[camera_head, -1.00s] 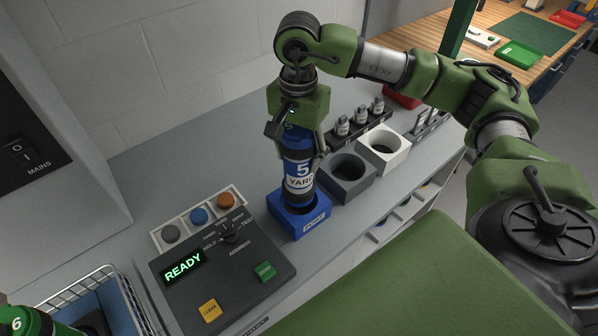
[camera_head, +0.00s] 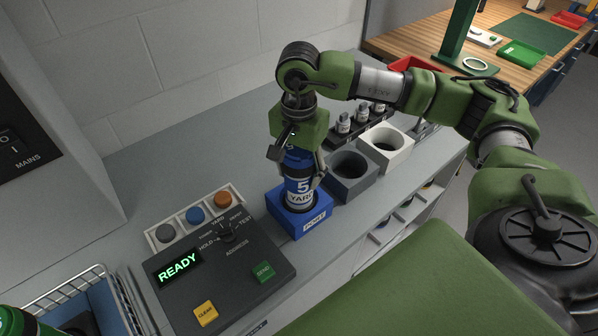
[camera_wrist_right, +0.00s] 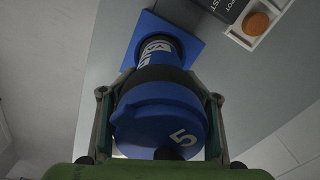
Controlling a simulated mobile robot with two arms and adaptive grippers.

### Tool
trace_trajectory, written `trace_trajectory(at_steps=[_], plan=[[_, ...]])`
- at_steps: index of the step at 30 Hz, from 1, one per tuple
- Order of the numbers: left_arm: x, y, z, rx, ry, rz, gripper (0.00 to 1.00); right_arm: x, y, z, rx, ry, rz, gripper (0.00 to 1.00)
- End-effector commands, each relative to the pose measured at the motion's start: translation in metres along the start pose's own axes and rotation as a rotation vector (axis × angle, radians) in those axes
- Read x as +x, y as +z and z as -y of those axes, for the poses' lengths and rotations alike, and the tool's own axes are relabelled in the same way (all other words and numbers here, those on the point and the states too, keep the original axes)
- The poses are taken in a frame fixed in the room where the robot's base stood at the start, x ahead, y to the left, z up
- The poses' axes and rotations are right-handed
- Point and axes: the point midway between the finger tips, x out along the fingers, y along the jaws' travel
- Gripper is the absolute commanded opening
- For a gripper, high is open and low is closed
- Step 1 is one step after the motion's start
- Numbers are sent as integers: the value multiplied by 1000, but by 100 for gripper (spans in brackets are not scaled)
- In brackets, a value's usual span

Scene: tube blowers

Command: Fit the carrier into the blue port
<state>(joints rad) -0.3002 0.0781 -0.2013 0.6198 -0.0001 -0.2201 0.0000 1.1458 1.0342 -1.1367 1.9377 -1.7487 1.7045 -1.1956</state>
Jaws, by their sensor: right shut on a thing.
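The blue carrier (camera_head: 299,188), marked 5 and YARD, stands about upright with its lower end inside the blue port (camera_head: 313,226). Its YARD label shows just above the port's rim. How deep its hidden lower end sits, I cannot tell. My right gripper (camera_head: 298,163) is shut on the carrier's upper part from above. In the right wrist view, the fingers (camera_wrist_right: 160,98) are on both sides of the carrier's blue cap (camera_wrist_right: 160,115), and its far end enters the blue port (camera_wrist_right: 196,48). My left gripper is not in view.
A grey port (camera_head: 350,184) and a white port (camera_head: 385,147) stand right of the blue one. A control panel (camera_head: 225,275) reading READY is at left front. Small bottles stand in a rack (camera_head: 350,130) behind. A wire basket (camera_head: 75,285) is at lower left.

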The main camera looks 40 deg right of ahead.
Motion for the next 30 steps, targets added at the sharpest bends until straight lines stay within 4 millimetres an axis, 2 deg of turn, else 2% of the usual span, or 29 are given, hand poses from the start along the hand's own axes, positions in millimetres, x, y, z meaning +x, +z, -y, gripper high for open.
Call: trace_trajectory(at_steps=[3,4,6,18,20,23,30], plan=[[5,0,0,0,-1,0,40,4,0,0,0,-1,0,11],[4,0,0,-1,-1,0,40,3,0,0,0,0,0,61],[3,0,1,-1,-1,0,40,3,0,0,0,1,1,74],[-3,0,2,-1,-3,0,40,-3,0,0,0,0,1,74],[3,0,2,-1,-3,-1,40,-6,0,1,0,-3,0,74],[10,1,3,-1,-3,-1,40,-23,0,2,-1,-6,-1,74],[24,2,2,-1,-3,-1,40,-77,0,2,-1,-6,-1,74]])
